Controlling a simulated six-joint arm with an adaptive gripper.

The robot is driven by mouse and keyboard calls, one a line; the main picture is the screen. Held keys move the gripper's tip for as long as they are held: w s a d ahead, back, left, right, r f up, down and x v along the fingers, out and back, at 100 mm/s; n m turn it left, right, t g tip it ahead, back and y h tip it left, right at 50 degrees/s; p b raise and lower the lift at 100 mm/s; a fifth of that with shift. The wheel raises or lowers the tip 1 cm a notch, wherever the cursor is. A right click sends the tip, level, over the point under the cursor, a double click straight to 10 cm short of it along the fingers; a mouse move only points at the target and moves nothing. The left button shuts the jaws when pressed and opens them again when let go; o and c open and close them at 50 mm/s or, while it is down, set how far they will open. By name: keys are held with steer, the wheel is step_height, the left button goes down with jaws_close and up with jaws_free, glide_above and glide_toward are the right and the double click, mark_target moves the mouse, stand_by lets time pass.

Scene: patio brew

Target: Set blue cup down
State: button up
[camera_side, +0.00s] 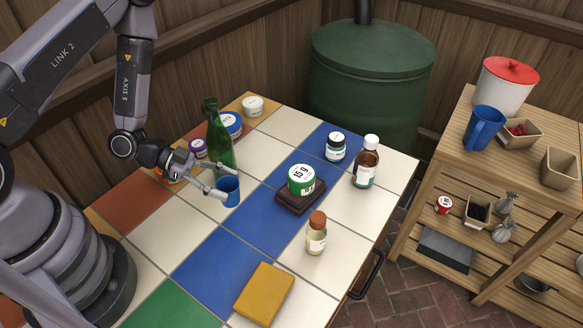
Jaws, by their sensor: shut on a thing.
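The blue cup (230,192) is upright at the end of my gripper (222,191), left of the middle of the tiled table. My gripper is shut on the cup, with its fingers at the cup's side. The cup is over the white and blue tiles. I cannot tell from this view whether its base touches the table (209,231).
A green bottle (218,140) stands close behind the gripper, with several jars near it. A green-lidded jar (301,179) on a dark stand (290,200), a corked bottle (316,238) and a yellow block (264,293) are to the right.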

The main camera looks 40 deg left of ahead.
steer(key=shift+s+f, duration=0.85)
steer(key=shift+f, duration=2.45)
steer(key=o, duration=0.8)
steer(key=shift+f, duration=0.15)
steer(key=shift+s+a+r, duration=0.1)
steer(key=shift+a+r, duration=0.2)
steer(key=shift+v, duration=1.65)
steer(key=shift+r, duration=0.1)
